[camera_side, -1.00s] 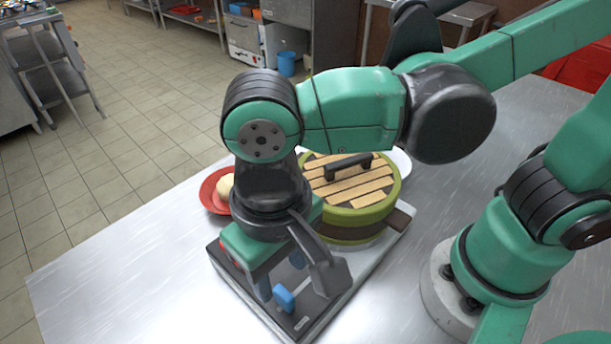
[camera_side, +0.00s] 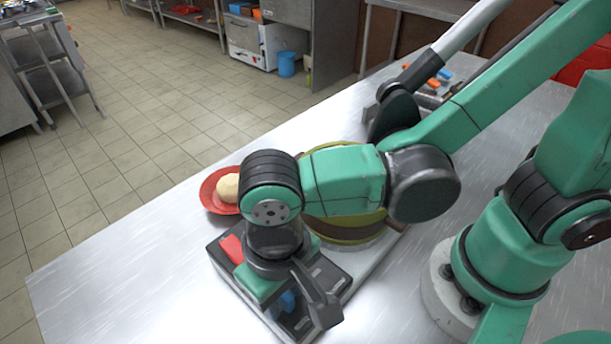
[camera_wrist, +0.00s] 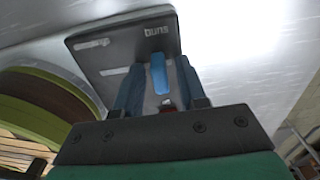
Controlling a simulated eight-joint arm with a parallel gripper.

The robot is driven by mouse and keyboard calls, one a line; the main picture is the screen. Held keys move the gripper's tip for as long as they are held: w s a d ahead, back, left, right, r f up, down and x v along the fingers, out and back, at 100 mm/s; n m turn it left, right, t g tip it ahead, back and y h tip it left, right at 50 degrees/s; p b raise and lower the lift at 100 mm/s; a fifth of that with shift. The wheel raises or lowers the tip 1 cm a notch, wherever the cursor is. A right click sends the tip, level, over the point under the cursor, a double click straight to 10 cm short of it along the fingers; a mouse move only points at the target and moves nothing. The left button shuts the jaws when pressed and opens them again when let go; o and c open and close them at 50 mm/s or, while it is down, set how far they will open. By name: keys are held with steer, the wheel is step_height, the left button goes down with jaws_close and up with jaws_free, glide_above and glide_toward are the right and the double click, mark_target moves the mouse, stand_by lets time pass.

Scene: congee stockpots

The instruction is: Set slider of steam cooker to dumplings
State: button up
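The steam cooker's dark control panel (camera_side: 335,275) lies below my gripper in the side view. In the wrist view the panel (camera_wrist: 95,62) shows the word "buns" at its far edge and other labels too small to read. A light blue slider knob (camera_wrist: 158,75) stands on it. My gripper (camera_wrist: 157,92) has its two dark blue fingers on either side of the knob, with narrow gaps visible. In the side view a blue part (camera_side: 288,301) shows under my gripper, mostly hidden by my wrist. A red piece (camera_side: 232,248) lies on the panel's left part.
The cooker's round green steamer (camera_side: 345,230) stands behind the panel, partly hidden by my arm; it also shows in the wrist view (camera_wrist: 50,85). A red plate (camera_side: 212,193) with a pale bun (camera_side: 228,187) is at its left. The metal table's (camera_side: 120,280) left front is clear.

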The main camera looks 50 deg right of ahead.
jaws_close()
stand_by(1.2)
